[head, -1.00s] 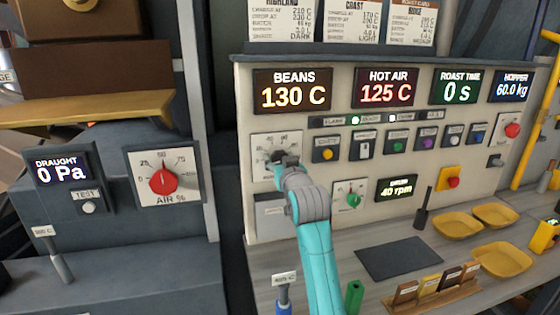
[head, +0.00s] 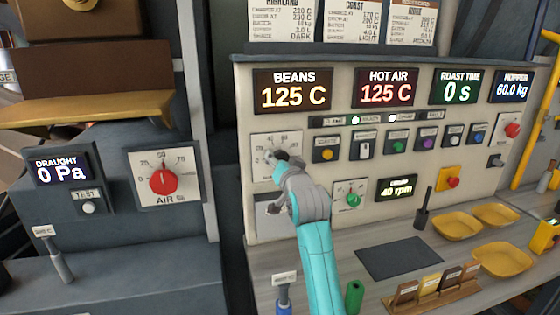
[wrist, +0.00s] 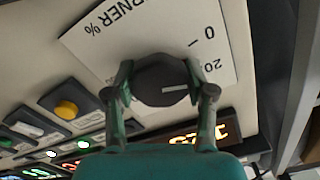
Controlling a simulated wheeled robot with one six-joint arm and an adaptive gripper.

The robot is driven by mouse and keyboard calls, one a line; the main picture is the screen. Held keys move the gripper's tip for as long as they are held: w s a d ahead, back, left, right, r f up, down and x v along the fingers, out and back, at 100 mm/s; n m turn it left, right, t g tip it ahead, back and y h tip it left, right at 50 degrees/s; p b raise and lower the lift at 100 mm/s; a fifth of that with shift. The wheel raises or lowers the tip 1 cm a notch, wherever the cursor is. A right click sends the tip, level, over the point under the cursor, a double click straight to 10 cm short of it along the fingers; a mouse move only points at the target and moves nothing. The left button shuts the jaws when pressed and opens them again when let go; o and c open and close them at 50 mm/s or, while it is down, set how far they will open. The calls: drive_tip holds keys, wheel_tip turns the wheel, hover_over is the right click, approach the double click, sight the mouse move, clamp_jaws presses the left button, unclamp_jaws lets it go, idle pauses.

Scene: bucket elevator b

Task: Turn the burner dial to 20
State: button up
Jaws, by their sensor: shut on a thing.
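The burner dial is a dark round knob (wrist: 160,78) on a white plate marked "BURNER %" (wrist: 135,28). My gripper (wrist: 161,82) is shut on the knob, with one green finger on each side. A white mark on the knob points right in the wrist view, roughly toward the "20" print, whose edge is partly cut by the finger; the "0" is further up. I cannot read the exact setting. In the head view my gripper (head: 277,160) covers most of the dial, and the upper part of its plate (head: 262,140) shows.
The beans display (head: 293,90) reads 125 C and the hot air display (head: 388,87) reads 125 C. A row of buttons (head: 398,145) lies right of the dial. A green knob (head: 353,199) is below right. The red air dial (head: 163,181) is on the left panel.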

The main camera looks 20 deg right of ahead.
drive_tip(key=shift+m, duration=1.2)
drive_tip(key=o, duration=1.2)
drive_tip(key=shift+c, duration=0.2)
drive_tip(key=s, duration=1.2)
